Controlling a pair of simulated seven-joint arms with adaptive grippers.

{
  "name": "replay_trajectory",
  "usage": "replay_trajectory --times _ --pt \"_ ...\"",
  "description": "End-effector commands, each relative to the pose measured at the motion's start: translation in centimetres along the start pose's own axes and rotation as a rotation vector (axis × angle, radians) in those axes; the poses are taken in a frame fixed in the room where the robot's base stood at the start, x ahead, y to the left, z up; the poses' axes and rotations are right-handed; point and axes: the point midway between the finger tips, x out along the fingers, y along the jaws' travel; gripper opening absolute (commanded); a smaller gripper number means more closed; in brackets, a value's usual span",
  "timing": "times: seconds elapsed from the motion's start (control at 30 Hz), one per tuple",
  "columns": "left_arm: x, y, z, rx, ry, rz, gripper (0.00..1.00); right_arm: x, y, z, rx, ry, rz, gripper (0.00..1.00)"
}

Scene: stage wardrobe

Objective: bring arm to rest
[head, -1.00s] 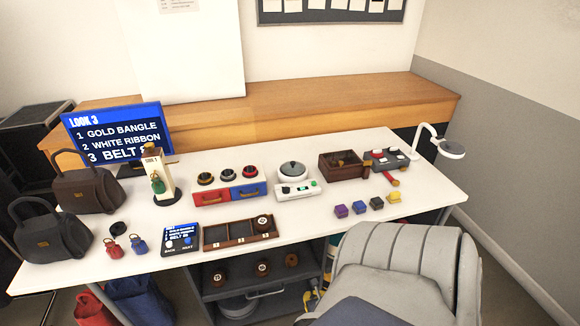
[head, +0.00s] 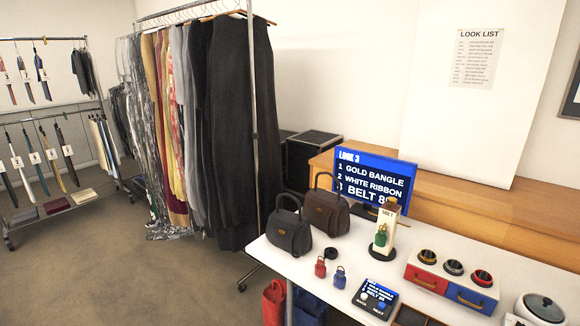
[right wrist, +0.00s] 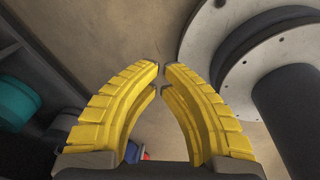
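In the right wrist view my right gripper (right wrist: 160,72) shows as two yellow, segmented, curved fingers. Their tips come together with only a thin gap, and nothing is held between them. The fingers point at a brownish floor (right wrist: 150,30). Neither gripper nor any arm shows in the head view, so my left gripper is out of sight.
A large round grey-white base (right wrist: 240,50) fills the right of the wrist view, close to the fingers. The head view shows a white table (head: 275,257) with bags (head: 288,232), a screen (head: 375,178) and small items. A clothes rack (head: 253,110) stands left of it.

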Motion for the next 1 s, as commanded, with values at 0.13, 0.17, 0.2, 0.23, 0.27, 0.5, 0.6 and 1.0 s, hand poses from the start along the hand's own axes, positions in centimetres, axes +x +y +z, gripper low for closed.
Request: replay_trajectory --times 0.13,0.17,0.2,0.23,0.27,0.5,0.6,1.0 --pt "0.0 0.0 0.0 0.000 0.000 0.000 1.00 0.4 -4.2 -1.3 0.032 -0.004 -0.043 0.00" --pt "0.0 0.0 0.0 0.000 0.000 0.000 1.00 0.4 -4.5 -1.7 0.033 -0.001 -0.046 0.00" --pt "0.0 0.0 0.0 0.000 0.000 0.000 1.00 0.5 -4.9 -2.1 0.035 0.004 -0.049 0.00" --pt "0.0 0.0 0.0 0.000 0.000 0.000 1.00 0.5 -5.1 -2.4 0.036 0.006 -0.052 0.00" --pt "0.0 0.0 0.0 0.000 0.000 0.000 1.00 0.5 -5.3 -2.6 0.036 0.008 -0.053 0.00" --pt "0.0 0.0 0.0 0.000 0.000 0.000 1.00 0.5 -5.3 -2.7 0.036 0.009 -0.054 0.00" --pt "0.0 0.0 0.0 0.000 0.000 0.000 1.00 0.5 -5.3 -2.7 0.036 0.009 -0.054 0.00" --pt "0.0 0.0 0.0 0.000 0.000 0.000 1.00 0.5 -5.3 -2.7 0.036 0.009 -0.054 0.00"
